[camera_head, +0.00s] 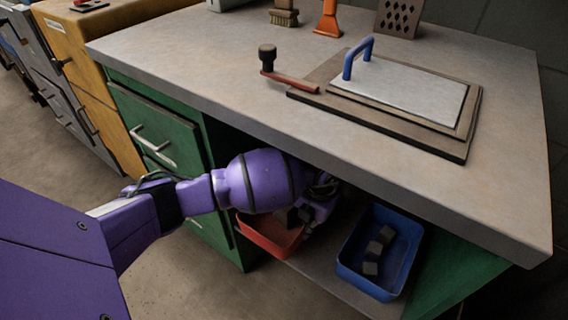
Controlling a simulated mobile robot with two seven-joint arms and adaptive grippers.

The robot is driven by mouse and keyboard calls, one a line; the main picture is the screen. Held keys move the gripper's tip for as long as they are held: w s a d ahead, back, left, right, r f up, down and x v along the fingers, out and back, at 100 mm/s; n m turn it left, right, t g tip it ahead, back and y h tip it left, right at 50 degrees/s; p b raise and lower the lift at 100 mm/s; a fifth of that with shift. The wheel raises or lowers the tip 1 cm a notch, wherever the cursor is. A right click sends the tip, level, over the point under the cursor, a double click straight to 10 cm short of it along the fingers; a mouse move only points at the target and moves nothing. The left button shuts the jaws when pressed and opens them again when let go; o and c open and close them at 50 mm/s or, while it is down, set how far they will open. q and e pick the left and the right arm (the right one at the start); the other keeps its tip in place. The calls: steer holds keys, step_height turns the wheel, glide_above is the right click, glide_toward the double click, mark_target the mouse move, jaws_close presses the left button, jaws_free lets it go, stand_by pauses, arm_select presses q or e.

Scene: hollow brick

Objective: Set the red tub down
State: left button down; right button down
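The red tub (268,243) is at the front of the open shelf under the worktop, tilted and partly over the shelf's front edge. Dark blocks (298,215) show in or over it. My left arm reaches in under the worktop, and its gripper (318,205) is at the tub's right side, in shadow. The fingers are partly hidden, so I cannot tell whether they are shut on the rim. I cannot tell whether the tub rests on the shelf. My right gripper is not in view.
A blue tub (346,266) with several dark blocks stands to the right on the shelf (318,277). The worktop (215,65) overhangs my arm. Green drawers (160,130) are to the left. A blue-handled lid (405,92) and a crank (290,82) are on top.

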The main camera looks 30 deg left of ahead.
arm_select(q)
steer(key=w, duration=0.2)
steer(key=w+b, duration=0.1)
steer(key=w, duration=0.1)
steer(key=shift+w+d+r, duration=0.15)
steer(key=shift+w+r, duration=0.05)
step_height(320, 180, down, 4)
steer(key=shift+r+b, duration=0.1)
steer(key=shift+b, duration=0.75)
steer(key=shift+r, duration=0.15)
steer(key=c, duration=2.3)
jaws_free()
steer(key=shift+f, duration=0.2)
steer(key=o, duration=0.3)
